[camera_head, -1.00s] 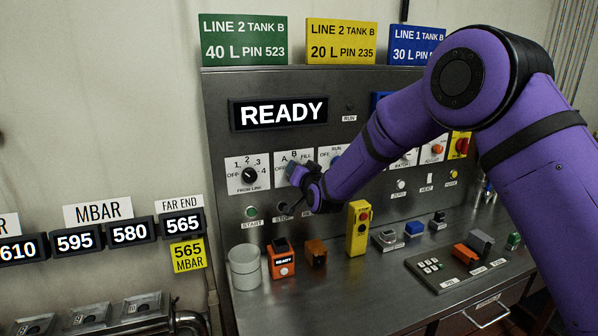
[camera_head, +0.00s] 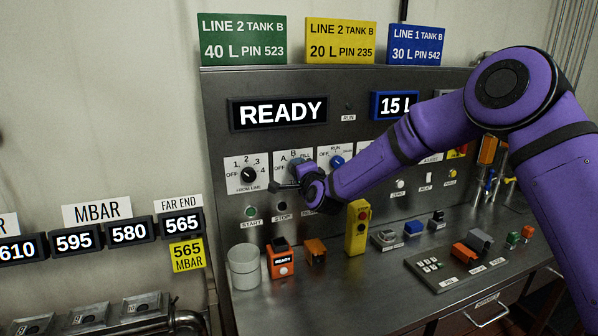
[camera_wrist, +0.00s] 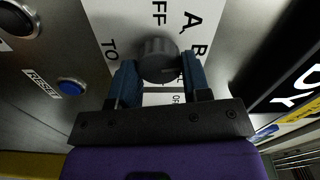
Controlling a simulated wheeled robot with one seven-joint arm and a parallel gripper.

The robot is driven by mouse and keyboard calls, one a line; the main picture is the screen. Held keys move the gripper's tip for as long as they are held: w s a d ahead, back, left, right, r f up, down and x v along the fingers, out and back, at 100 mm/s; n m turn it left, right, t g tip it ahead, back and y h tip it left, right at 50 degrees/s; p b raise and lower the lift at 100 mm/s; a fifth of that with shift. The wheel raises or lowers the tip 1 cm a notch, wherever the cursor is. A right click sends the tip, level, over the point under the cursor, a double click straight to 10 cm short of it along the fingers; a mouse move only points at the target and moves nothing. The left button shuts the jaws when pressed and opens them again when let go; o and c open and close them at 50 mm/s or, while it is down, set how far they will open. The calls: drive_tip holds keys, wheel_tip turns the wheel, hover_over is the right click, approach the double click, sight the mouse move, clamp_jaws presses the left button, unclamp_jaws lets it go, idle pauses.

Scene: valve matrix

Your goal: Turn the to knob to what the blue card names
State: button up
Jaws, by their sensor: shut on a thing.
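The blue card (camera_head: 416,45) stands on top of the panel and reads LINE 1 TANK B, 30 L, PIN 542. The to knob (camera_wrist: 158,60) is a dark round knob on a white plate with TO, OFF, A and B around it in the wrist view. My gripper (camera_wrist: 161,76) has one blue finger on each side of the knob and is shut on it. In the head view my gripper (camera_head: 292,177) covers much of this knob's plate (camera_head: 283,157). I cannot tell which mark the knob points at.
The from-line knob (camera_head: 249,175) is just left, and a blue knob (camera_head: 337,162) is just right. Green START (camera_head: 250,211) and dark STOP (camera_head: 282,207) buttons sit below. Green (camera_head: 243,40) and yellow (camera_head: 340,41) cards stand beside the blue one. The display (camera_head: 280,113) reads READY.

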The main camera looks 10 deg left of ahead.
drive_tip(key=shift+f+m, duration=0.1)
drive_tip(key=shift+m, duration=0.8)
drive_tip(key=o, duration=0.9)
drive_tip(key=v, duration=1.1)
